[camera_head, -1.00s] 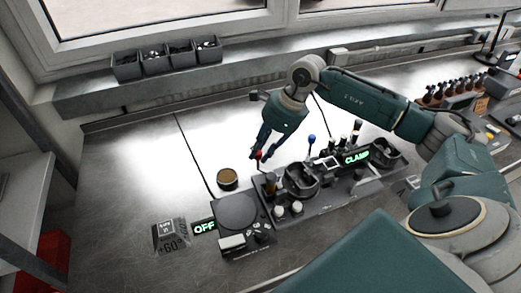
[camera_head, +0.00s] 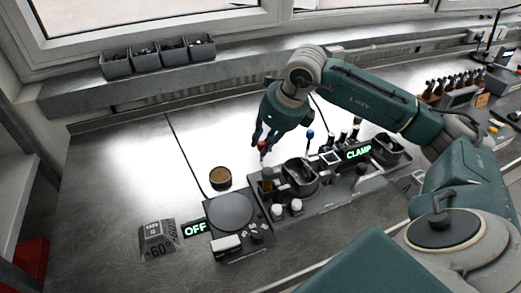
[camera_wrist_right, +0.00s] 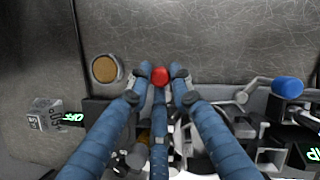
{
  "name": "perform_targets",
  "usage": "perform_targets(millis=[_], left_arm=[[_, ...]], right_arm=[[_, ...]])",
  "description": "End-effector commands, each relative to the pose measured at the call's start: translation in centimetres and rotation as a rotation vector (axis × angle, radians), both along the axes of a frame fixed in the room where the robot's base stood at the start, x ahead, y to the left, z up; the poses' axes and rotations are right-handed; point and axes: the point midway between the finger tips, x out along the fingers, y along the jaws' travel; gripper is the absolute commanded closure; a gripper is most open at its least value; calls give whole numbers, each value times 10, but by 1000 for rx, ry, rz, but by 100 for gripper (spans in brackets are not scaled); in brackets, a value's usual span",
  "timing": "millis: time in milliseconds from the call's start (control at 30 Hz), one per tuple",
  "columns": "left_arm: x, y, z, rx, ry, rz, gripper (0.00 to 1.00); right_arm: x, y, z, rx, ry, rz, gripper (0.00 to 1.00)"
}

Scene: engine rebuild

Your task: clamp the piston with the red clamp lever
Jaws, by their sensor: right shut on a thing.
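The red knob of the clamp lever (camera_head: 262,146) stands at the back left of the dark fixture (camera_head: 335,190). My right gripper (camera_head: 261,138) reaches down to it and is shut on it. In the right wrist view the red knob (camera_wrist_right: 160,76) sits between the fingertips (camera_wrist_right: 160,90). A dark round holder (camera_head: 300,174) stands in the fixture to the right of the lever. I cannot make out the piston for certain. A lit green CLAMP sign (camera_head: 358,152) is on the fixture. My left gripper is out of view.
A blue-knobbed lever (camera_head: 309,134) stands right of the red one. A brown-topped round tin (camera_head: 220,178) stands to the left. A round plate (camera_head: 230,210) and a lit OFF sign (camera_head: 195,228) are at front left. The bench behind is mostly bare.

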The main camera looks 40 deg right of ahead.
Motion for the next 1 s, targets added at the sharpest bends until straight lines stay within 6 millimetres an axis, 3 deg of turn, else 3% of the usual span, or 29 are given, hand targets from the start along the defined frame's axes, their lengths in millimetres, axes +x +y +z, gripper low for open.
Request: perform_targets(millis=[100,500,1000], left_arm=[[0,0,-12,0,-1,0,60],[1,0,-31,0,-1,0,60],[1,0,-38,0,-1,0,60]], right_arm=[[4,-5,4,0,-23,-111,100],[-4,-16,6,3,-21,-467,100],[-11,-22,7,4,-20,-691,100]])
